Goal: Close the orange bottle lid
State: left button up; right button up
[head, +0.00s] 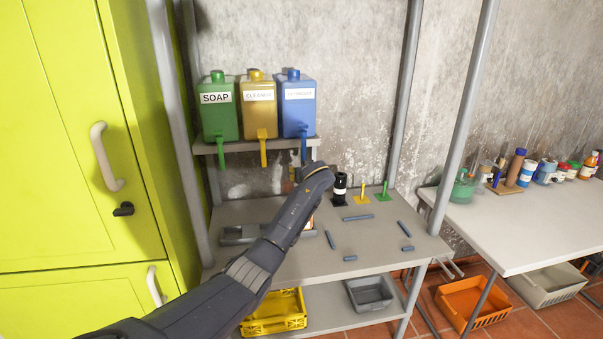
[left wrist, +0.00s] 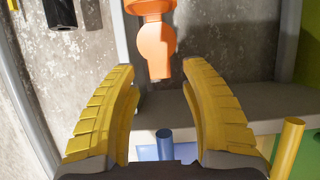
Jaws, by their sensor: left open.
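My left arm comes in from the left in the head view, and its gripper (head: 318,174) is over the back of the grey bench, below the dispensers. In the left wrist view the left gripper (left wrist: 159,78) is open, with two curved yellow fingers apart and nothing between their pads. An orange lid-like piece (left wrist: 156,50), with a flat rounded flap, shows just beyond the fingertips, roughly centred between them. A wider orange part (left wrist: 148,6) joins it at the top edge. My arm hides most of this spot in the head view. My right gripper is not in view.
Green (head: 218,118), yellow (head: 259,118) and blue (head: 296,112) dispensers stand on a raised shelf with levers hanging down. A metal post (head: 405,95) rises behind. A white table (head: 520,215) holds jars.

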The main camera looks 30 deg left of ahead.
pick_arm(q)
jog(key=shift+x, duration=0.8)
jog(key=shift+o, duration=0.2)
grip_shut()
